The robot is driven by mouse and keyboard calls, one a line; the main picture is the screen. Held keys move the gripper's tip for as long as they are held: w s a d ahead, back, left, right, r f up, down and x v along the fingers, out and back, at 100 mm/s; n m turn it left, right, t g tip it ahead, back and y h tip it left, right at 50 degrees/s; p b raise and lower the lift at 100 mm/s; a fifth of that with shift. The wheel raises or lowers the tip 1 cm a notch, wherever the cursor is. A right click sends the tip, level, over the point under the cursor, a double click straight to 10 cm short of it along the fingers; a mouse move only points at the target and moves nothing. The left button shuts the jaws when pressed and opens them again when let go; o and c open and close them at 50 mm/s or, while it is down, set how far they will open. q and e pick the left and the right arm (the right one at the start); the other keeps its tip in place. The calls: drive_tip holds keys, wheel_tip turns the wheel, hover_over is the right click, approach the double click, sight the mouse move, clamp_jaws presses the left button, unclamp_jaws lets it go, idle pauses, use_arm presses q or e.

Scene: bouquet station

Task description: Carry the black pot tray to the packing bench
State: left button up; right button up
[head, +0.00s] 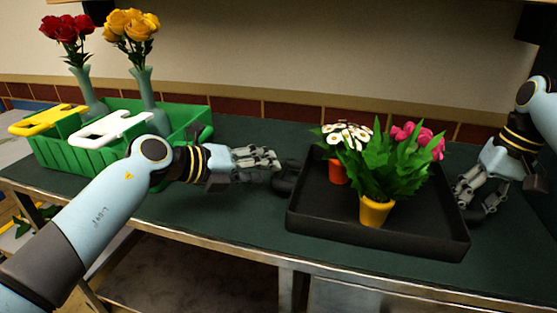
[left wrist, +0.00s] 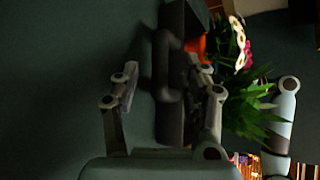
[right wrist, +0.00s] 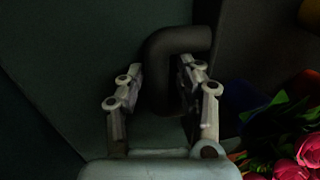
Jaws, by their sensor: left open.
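The black pot tray (head: 425,230) rests on the green bench top. My right gripper (head: 474,201) is at the tray's right end.
A green crate (head: 75,155) with a yellow handle and a white handle stands at the left. Vases of red roses (head: 68,29) and yellow roses (head: 131,24) rise there. The bench's metal front edge (head: 240,252) is close to the tray. A wall stands behind.

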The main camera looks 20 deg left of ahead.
use_arm(q)
drive_tip(key=v, duration=0.7)
drive_tip(key=shift+s, duration=0.1)
drive_tip(key=shift+a+r, duration=0.1)
drive_tip(key=shift+a, duration=0.05)
use_arm(e)
drive_tip(key=shift+r, duration=0.4)
wheel_tip(320, 180, up, 11)
drive_tip(key=d, duration=0.2)
